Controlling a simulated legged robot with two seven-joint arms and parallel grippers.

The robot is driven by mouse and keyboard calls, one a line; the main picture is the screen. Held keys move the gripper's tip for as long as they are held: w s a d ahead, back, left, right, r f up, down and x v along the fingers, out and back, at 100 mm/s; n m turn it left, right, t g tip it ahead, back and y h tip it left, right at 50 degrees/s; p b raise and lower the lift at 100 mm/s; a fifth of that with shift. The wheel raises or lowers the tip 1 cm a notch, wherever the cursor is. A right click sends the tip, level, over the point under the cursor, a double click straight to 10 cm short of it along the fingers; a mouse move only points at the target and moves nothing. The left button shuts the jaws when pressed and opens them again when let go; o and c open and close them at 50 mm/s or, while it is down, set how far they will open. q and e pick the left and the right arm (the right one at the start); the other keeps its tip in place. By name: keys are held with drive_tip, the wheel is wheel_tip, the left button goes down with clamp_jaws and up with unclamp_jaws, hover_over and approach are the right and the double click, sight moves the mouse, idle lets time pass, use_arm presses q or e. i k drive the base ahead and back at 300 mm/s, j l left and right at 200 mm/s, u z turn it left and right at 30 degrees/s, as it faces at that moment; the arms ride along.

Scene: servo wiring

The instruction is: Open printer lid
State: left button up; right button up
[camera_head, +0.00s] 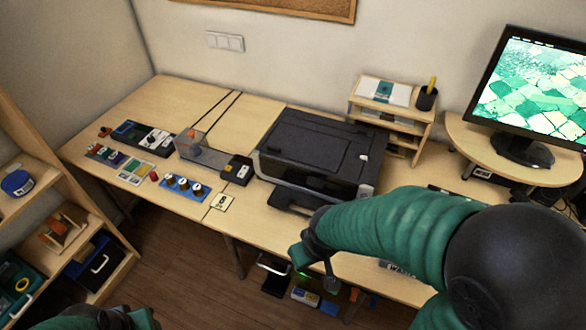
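The black printer (318,152) sits on the wooden desk, right of the middle. Its flat lid (308,138) looks shut. My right arm comes in from the right with a green sleeve, and my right gripper (314,267) is in front of the printer's lower front, by the desk's front edge. It appears apart from the lid. I cannot tell whether it is open or shut. My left gripper (128,318) is at the bottom left edge, mostly cut off, far from the printer. Its fingers are not clear.
A small wooden shelf (391,108) with papers and a pen cup stands behind the printer at right. A monitor (530,95) stands farther right. A wooden rack (60,215) stands at far left.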

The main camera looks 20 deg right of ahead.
sight(317, 150)
drive_tip(key=z, duration=0.4)
drive_tip(key=k+z, duration=0.1)
drive_tip(key=z, duration=0.7)
drive_tip(key=k+l+z, duration=0.1)
drive_tip(key=z, duration=0.7)
drive_tip(key=j+z, duration=0.35)
drive_tip(key=j, duration=2.6)
drive_tip(key=i+j, duration=0.05)
drive_tip(key=i, duration=0.05)
